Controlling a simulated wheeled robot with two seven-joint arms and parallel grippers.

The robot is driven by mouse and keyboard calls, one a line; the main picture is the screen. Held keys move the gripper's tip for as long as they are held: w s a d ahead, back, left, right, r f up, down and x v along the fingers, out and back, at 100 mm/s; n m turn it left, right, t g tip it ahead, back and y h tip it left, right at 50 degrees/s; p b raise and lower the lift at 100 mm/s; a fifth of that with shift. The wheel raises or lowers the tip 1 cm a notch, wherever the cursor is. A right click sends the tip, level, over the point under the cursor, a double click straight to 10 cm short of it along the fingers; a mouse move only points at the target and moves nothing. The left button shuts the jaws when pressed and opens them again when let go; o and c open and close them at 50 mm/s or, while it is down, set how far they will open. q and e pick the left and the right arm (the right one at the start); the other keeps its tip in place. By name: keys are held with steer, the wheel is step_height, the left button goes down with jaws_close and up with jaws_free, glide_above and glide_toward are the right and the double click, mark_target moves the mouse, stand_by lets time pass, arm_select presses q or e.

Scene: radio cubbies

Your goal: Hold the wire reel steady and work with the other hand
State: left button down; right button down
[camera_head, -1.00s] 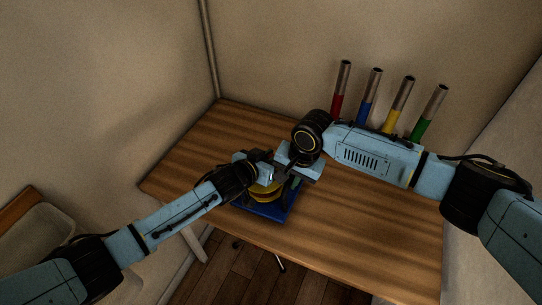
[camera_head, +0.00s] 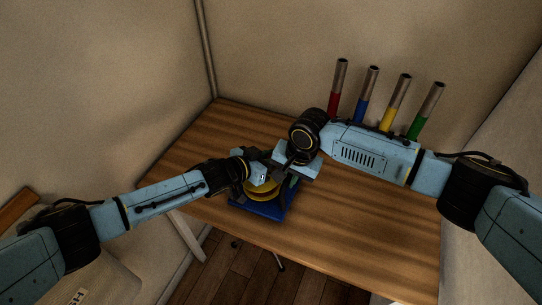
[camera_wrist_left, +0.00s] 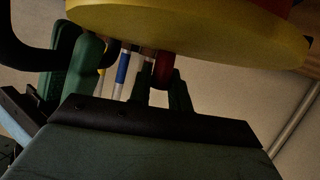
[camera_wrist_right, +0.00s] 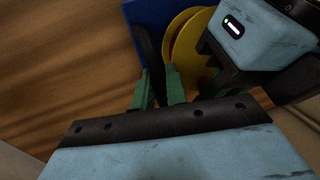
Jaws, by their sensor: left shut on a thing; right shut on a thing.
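The wire reel, a yellow disc (camera_head: 247,189) on a blue base (camera_head: 262,211), stands at the table's front left. Its yellow flange (camera_wrist_left: 200,28) fills the top of the left wrist view, and its yellow discs (camera_wrist_right: 182,50) show in the right one. My left gripper (camera_head: 266,174) is shut at the reel's flange; the exact contact is hidden. The two grippers are very close together.
Red (camera_head: 333,104), blue (camera_head: 362,107), yellow (camera_head: 387,118) and green (camera_head: 415,127) tubes with metal upper ends stand behind my right arm at the wall. The wooden table (camera_head: 350,232) is bare at the right front. Walls close in behind and at the sides.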

arm_select(q)
steer(key=shift+d, duration=0.1)
steer(key=c, duration=1.3)
jaws_free()
steer(key=v, duration=1.2)
steer(key=shift+r, duration=0.1)
arm_select(e)
steer(key=c, duration=1.3)
jaws_free()
steer(key=shift+c, duration=0.2)
steer(key=shift+r, duration=0.15)
